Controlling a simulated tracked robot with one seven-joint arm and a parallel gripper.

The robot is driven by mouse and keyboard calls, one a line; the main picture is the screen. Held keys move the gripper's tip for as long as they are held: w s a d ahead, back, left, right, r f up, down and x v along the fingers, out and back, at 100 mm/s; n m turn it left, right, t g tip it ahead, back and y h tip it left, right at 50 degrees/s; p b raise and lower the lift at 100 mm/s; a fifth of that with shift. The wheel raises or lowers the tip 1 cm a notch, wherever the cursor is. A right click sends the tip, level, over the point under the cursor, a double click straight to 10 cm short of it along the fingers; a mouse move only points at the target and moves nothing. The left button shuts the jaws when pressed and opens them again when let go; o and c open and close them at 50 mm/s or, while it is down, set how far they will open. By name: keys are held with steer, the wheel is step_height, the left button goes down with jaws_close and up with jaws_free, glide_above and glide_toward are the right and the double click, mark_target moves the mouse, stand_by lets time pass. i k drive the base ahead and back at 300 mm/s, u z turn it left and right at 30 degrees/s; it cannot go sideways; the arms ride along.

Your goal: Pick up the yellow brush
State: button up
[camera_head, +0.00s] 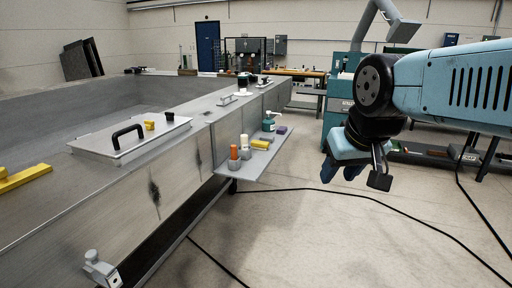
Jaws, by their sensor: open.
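A small yellow block-like thing (260,144) lies on the grey side shelf (245,167), between a white bottle and a green pump bottle; it may be the yellow brush, but bristles are too small to make out. A longer yellow piece (22,178) lies on the metal float at the left edge, partly cut off by the frame. My gripper (341,173) hangs in the air right of the shelf, its blue fingers pointing down. It is open, holds nothing visible and is apart from the shelf.
The shelf also holds an orange-topped bottle (234,155), the white bottle (244,143), the green pump bottle (268,124) and a purple block (282,130). A plate with a black handle (128,135) lies on the float. Black cables (330,194) cross otherwise clear floor.

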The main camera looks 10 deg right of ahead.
mark_target(258, 145)
steer(key=u, duration=0.25)
steer(key=i, duration=2.3)
steer(key=z, duration=0.1)
